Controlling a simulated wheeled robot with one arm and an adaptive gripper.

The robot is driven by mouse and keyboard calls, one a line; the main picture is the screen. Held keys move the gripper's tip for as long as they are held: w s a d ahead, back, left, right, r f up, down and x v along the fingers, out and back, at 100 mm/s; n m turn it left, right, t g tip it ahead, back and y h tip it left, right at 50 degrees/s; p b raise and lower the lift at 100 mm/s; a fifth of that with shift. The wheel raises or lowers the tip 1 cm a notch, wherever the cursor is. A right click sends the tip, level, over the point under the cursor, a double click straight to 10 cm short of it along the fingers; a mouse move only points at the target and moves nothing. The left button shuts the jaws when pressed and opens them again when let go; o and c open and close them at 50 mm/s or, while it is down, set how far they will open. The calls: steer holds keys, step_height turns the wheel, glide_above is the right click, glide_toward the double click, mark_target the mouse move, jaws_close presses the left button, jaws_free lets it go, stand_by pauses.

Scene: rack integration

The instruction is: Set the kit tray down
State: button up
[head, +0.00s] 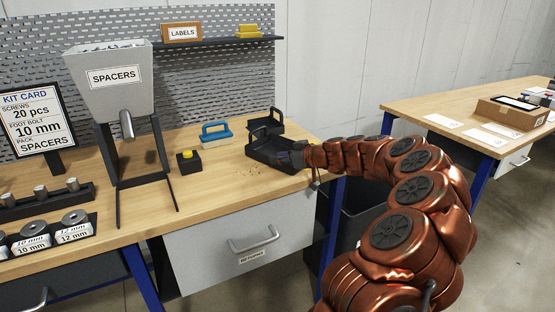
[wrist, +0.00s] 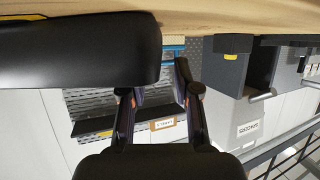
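The black kit tray (head: 262,153) is at the right end of the wooden bench, and it appears to rest on the top. A dark handle (head: 277,114) stands behind it; I cannot tell whether it belongs to this tray or to a second black piece. My gripper (head: 290,157) is at the tray's right side, small and dark against it. In the wrist view, which is upside down, a large black body (wrist: 80,52), probably the tray, fills the upper left. My gripper's fingers (wrist: 155,85) stand apart with background showing between them. The left fingertip overlaps the black body's edge; contact is unclear.
The spacer hopper (head: 110,85) stands further left. Small dark bits (head: 256,170) lie before the tray. A dark bin (head: 365,222) is below the bench's right end.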

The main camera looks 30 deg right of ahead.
steer(key=b+v, duration=0.2)
steer(key=v, duration=0.8)
steer(key=a+r+n+g+y, duration=0.1)
steer(key=a+n+g+y, duration=0.15)
steer(key=a, duration=1.25)
steer(key=s+a+f+g, duration=0.1)
steer(key=s+a+g, duration=0.2)
steer(key=s+a, duration=0.35)
steer(key=s+a+f+g, duration=0.2)
steer(key=s+a+g, duration=0.15)
steer(key=a, duration=0.65)
steer(key=s+a+f+m+g+h, duration=0.1)
steer(key=s+a+f+g, duration=0.15)
steer(key=s, duration=0.45)
steer(key=s+a+f+m+g+h, duration=0.1)
steer(key=s+a+f, duration=0.15)
steer(key=s, duration=0.45)
steer(key=s+d+f+m+g+h, duration=0.1)
steer(key=s+d+f+m+h, duration=0.1)
steer(key=s, duration=0.5)
steer(key=s+d+f+m+g+h, duration=0.2)
steer(key=s+d+f, duration=0.1)
steer(key=s, duration=0.4)
steer(key=shift+d, duration=0.25)
steer(key=s+p+v, duration=0.2)
steer(key=p+v, duration=1)
steer(key=shift+a+r+t, duration=0.2)
steer(key=shift+r+t, duration=0.15)
steer(key=shift+r, duration=0.1)
